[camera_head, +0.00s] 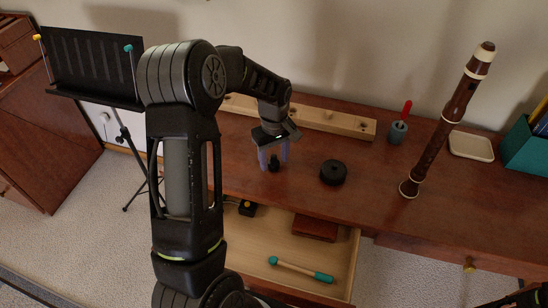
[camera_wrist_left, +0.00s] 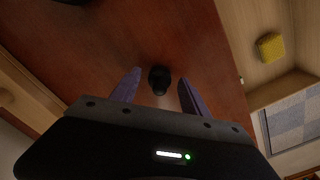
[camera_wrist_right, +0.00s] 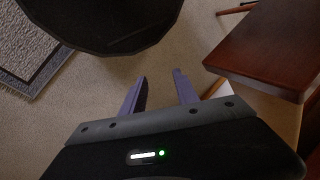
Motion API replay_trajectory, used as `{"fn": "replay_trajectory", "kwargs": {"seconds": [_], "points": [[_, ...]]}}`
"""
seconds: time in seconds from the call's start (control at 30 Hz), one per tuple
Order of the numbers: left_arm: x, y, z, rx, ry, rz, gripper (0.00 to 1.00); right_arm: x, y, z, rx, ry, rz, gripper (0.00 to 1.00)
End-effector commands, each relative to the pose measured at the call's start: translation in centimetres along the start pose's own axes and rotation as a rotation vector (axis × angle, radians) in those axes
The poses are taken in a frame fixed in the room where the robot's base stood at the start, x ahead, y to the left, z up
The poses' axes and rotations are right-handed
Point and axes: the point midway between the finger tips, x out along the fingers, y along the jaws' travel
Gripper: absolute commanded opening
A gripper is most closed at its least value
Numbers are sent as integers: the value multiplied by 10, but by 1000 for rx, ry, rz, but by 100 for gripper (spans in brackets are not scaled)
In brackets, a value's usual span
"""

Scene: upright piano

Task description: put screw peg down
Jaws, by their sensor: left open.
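The screw peg (camera_head: 274,163) is a small black piece standing on the brown table top (camera_head: 238,185). It also shows in the left wrist view (camera_wrist_left: 159,80), between and just beyond the fingertips. My left gripper (camera_head: 273,157) is open around the peg, one finger on each side, with a gap visible on both sides in the wrist view. My right gripper (camera_wrist_right: 160,82) is open and empty in the right wrist view, over the floor beside the table edge.
A black round piece (camera_head: 333,172) lies right of the peg. A wooden rack (camera_head: 318,118) stands behind. A grey holder with a red-handled tool (camera_head: 398,131), a woodwind instrument (camera_head: 447,122) and a tray (camera_head: 471,146) are farther right. An open drawer (camera_head: 258,254) holds a teal-headed mallet (camera_head: 302,270).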

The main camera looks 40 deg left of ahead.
Motion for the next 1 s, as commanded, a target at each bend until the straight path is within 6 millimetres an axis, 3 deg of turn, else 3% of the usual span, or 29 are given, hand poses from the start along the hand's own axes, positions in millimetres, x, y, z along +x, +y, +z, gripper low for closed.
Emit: {"fn": "replay_trajectory", "kwargs": {"seconds": [0.23, 0.7, 1.0], "points": [[-26, 1, -1, 0, 3, 4, 53, 2, 1, 0, 0, 0, 0, 36], [-114, 0, 0, 0, 2, 2, 53, 8, 3, 0, 0, 0, 0, 36], [-122, 0, 0, 0, 0, 0, 53, 8, 3, 0, 0, 1, 0, 36]]}}
